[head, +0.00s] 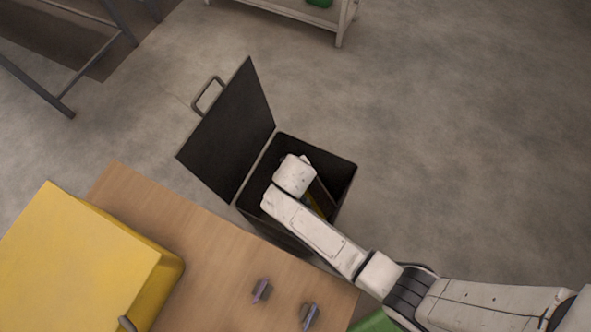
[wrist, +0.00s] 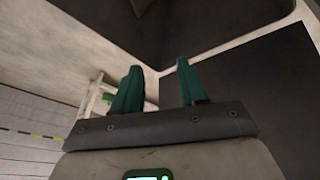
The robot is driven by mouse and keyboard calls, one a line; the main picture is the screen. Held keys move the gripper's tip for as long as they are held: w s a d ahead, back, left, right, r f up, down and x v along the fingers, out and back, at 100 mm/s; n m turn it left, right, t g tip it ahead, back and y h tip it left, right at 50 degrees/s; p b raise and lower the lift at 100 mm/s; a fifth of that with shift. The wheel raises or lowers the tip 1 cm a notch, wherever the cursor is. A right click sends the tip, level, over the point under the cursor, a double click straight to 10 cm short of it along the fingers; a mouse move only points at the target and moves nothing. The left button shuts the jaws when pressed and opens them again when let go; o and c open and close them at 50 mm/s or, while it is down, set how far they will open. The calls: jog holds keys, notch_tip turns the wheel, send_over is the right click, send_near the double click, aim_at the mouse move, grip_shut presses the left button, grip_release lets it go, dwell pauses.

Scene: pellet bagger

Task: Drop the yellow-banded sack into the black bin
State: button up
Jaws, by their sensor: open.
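The black bin (head: 345,168) stands open on the floor past the wooden table, its black lid (head: 230,130) swung up to the left. My arm reaches over the bin, and its wrist hides much of the opening and my gripper's fingers in the head view. A small strip of yellow (head: 318,203) shows inside the bin beside my wrist; it may be part of the yellow-banded sack, but too little shows to tell. In the wrist view my gripper (wrist: 157,72) has its green fingers apart with nothing between them. Dark panels (wrist: 240,95) lie beyond and to the right of the fingers.
The wooden table (head: 215,250) fills the lower left, with a large yellow box (head: 80,265) and two small dark handles (head: 261,290) on it. A pale shelf rack (head: 300,12) stands at the top. The floor right of the bin is clear.

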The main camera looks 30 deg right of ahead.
jog(key=p+v, duration=0.1)
jog(key=v, duration=0.9)
jog(key=shift+s+r, duration=0.15)
jog(key=shift+r, duration=0.2)
jog(key=shift+a, duration=0.1)
